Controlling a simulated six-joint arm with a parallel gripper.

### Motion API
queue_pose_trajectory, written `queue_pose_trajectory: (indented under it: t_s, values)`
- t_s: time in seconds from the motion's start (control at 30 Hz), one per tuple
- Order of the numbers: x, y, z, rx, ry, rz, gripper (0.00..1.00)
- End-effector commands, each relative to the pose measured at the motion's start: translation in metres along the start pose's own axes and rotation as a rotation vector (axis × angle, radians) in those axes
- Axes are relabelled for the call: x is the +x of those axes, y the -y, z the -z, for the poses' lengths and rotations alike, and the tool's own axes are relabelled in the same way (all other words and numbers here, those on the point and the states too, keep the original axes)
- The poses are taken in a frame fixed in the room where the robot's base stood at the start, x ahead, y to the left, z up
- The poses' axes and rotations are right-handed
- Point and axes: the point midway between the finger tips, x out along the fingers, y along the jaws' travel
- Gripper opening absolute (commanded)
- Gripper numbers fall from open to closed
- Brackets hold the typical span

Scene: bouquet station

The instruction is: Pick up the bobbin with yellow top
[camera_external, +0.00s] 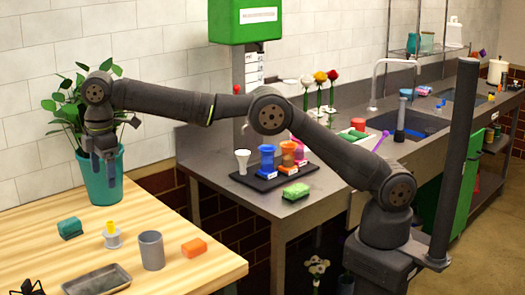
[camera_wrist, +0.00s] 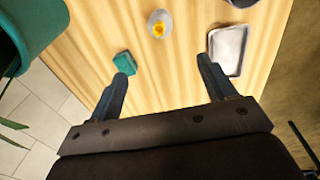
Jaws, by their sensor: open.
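The bobbin with yellow top (camera_external: 112,236) stands upright on the wooden table; its body is pale grey and its top is yellow. In the wrist view the bobbin (camera_wrist: 160,24) shows from above near the top edge, beyond my fingertips and between their lines. My gripper (camera_external: 106,177) hangs in front of the teal plant pot in the external view, above table height and apart from the bobbin. In the wrist view my gripper (camera_wrist: 164,62) has its two fingers spread wide with nothing between them.
A teal block (camera_external: 70,228) lies left of the bobbin. A grey cup (camera_external: 151,250), an orange block (camera_external: 194,248) and a dark metal tray (camera_external: 98,281) are close by on the table. The teal pot (camera_external: 100,180) with a plant stands behind the table.

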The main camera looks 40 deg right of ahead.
Motion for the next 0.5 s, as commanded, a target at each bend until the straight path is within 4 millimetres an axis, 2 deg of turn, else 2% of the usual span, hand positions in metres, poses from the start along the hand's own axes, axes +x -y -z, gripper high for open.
queue_pose_trajectory:
  t_s: [0.17,0.37,0.5]
  values:
    - [0.013,-0.010,-0.001,-0.011,0.022,0.058,0.76]
    - [0.020,-0.011,-0.003,-0.019,0.031,0.078,0.76]
    - [0.033,-0.010,-0.003,-0.019,0.034,0.080,0.76]
